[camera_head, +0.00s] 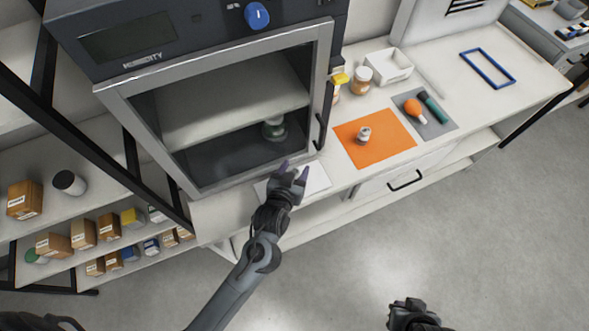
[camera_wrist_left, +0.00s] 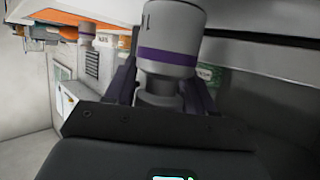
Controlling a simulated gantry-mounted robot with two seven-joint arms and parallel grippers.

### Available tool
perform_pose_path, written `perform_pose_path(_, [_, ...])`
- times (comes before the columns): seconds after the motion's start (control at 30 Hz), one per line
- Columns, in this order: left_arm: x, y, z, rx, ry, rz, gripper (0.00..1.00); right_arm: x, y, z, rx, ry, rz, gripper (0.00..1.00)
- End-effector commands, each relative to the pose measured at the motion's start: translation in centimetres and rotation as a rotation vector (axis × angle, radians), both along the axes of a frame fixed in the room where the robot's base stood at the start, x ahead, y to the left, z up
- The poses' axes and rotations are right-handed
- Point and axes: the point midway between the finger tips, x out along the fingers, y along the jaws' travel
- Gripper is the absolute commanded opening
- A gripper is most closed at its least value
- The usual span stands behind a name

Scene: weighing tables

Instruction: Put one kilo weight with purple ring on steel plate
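A grey weight (camera_wrist_left: 168,22) with a purple ring fills the top middle of the left wrist view, which shows the scene upside down. My left gripper (camera_wrist_left: 160,95) has its fingers on both sides of the weight's narrow neck and appears shut on it. In the head view my left gripper (camera_head: 293,170) is in front of the cabinet's lower edge, and this weight is hidden by the hand. A pale flat plate (camera_head: 318,178) lies partly under the hand; I cannot tell if it is steel. My right gripper (camera_head: 410,308) is low at the right, its fingers unclear.
An orange mat (camera_head: 391,137) with a small pale object (camera_head: 363,135) lies on the counter to the right. Beyond are a white tray (camera_head: 391,70), a grey mat (camera_head: 438,127) and a blue frame (camera_head: 487,68).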

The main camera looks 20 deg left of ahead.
Motion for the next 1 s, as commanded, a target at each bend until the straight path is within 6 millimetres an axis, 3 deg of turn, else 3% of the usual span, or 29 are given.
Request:
perform_pose_path(0.47, [-0.5, 0.0, 0.5, 0.0, 0.001, 0.0, 0.59, 0.0, 0.0, 0.2, 0.0, 0.0, 0.0, 0.0])
perform_pose_path(1.0, [-8.8, -0.5, 4.0, -0.001, 0.001, 0.0, 0.59, 0.0, 0.0, 1.4, 0.0, 0.0, 0.001, 0.0])
